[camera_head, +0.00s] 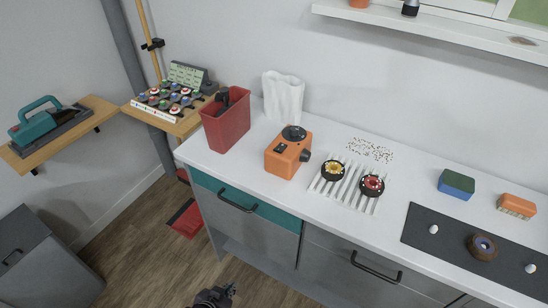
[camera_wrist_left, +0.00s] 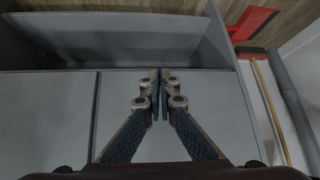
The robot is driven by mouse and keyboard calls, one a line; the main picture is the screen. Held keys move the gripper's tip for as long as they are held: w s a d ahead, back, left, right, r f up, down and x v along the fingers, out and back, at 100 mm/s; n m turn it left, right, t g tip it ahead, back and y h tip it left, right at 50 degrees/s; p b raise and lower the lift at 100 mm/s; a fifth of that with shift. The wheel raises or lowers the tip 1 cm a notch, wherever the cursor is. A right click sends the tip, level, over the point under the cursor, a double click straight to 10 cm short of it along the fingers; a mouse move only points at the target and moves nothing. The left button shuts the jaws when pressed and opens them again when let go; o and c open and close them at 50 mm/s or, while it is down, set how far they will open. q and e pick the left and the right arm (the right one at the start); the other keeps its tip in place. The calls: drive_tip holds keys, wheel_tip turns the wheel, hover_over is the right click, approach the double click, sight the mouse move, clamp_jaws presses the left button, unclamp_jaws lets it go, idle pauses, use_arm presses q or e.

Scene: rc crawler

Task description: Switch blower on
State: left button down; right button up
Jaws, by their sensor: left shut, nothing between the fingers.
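An orange boxy device (camera_head: 287,156) stands on the white counter, with a black round top, a small dark panel on its front and a dark round part on its right side. It may be the blower. A teal device with a loop handle (camera_head: 38,120) sits on the wooden shelf at the left; I cannot tell which of the two is the blower. My left gripper (camera_head: 218,296) is at the bottom edge of the head view, in front of the counter and far from both devices. The left wrist view shows its fingers (camera_wrist_left: 160,82) shut and empty. My right gripper is not visible.
A red bin (camera_head: 226,122) and a white vase-like holder (camera_head: 284,98) stand on the counter (camera_head: 215,165). Two small wheels (camera_head: 333,170) (camera_head: 371,186) lie on a white slatted rack. Drawer handles (camera_head: 238,201) protrude from the front.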

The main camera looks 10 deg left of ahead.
sight(281, 148)
use_arm(q)
drive_tip(key=w+d+r+t+h+b, duration=0.1)
drive_tip(key=w+r, duration=0.3)
drive_tip(key=r, duration=0.6)
drive_tip(key=w+d+r+t+b, duration=0.2)
drive_tip(key=w+r, duration=0.3)
drive_tip(key=r, duration=0.6)
drive_tip(key=w+d+r+t+h+b, duration=0.1)
drive_tip(key=w+r+t, duration=0.3)
drive_tip(key=r, duration=0.7)
drive_tip(key=shift+w+d+m+h+b, duration=0.15)
drive_tip(key=shift+d+m+h+b, duration=0.2)
drive_tip(key=shift+d, duration=0.35)
wheel_tip(281, 148, up, 11)
drive_tip(key=w+d+t+h, duration=0.1)
drive_tip(key=t+h, duration=0.1)
drive_tip(key=t, duration=0.2)
drive_tip(key=shift+w+d+r+m+h, duration=0.15)
drive_tip(key=shift+w+d+m+h, duration=0.1)
drive_tip(key=shift+m+h, duration=0.15)
